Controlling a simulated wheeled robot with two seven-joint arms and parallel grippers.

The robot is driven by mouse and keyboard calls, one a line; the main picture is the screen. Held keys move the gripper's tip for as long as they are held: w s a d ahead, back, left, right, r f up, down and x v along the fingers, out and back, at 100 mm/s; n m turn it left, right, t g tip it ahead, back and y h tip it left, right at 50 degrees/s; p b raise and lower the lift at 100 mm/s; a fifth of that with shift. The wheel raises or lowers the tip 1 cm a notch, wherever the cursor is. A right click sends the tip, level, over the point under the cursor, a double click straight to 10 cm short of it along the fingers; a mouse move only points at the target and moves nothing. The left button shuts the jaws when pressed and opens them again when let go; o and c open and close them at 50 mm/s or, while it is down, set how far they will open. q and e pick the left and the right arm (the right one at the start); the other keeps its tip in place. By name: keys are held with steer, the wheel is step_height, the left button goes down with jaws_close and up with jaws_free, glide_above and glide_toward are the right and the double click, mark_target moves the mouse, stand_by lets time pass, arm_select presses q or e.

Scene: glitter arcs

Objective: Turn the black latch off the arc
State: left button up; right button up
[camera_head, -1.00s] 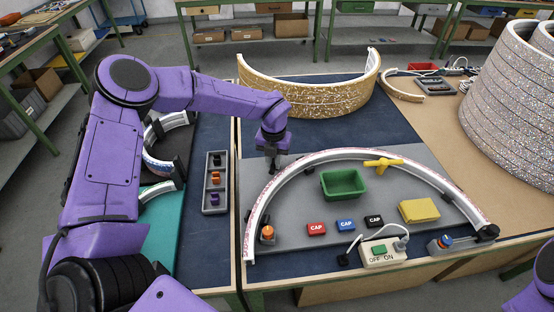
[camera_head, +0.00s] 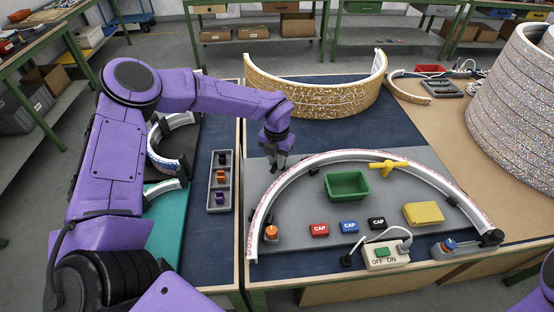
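The white arc (camera_head: 349,156) with reddish markings lies curved on a grey mat on the table. Small black pieces sit along it: one by the orange knob (camera_head: 271,232) near its left end, one on its right side (camera_head: 453,200), and a black end piece (camera_head: 491,238) at its right end. I cannot tell for sure which is the latch. My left gripper (camera_head: 277,168) points down close to the arc's upper left stretch and may hide part of it. Its dark fingers are too small to tell open from shut. My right gripper is out of view.
A green bin (camera_head: 346,185), yellow block (camera_head: 423,213), yellow handle (camera_head: 388,168) and several CAP blocks (camera_head: 349,226) lie on or inside the arc. A switch box (camera_head: 386,256) sits in front. A gold arc (camera_head: 320,90) stands behind. A grey tray (camera_head: 220,181) is left.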

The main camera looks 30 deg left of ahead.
arm_select(q)
steer(key=shift+o, duration=1.4)
steer(key=shift+f, duration=0.1)
steer(key=shift+w, duration=0.15)
step_height(320, 180, up, 10)
steer(key=b, duration=0.2)
steer(key=shift+r, duration=0.25)
steer(key=shift+w, duration=0.1)
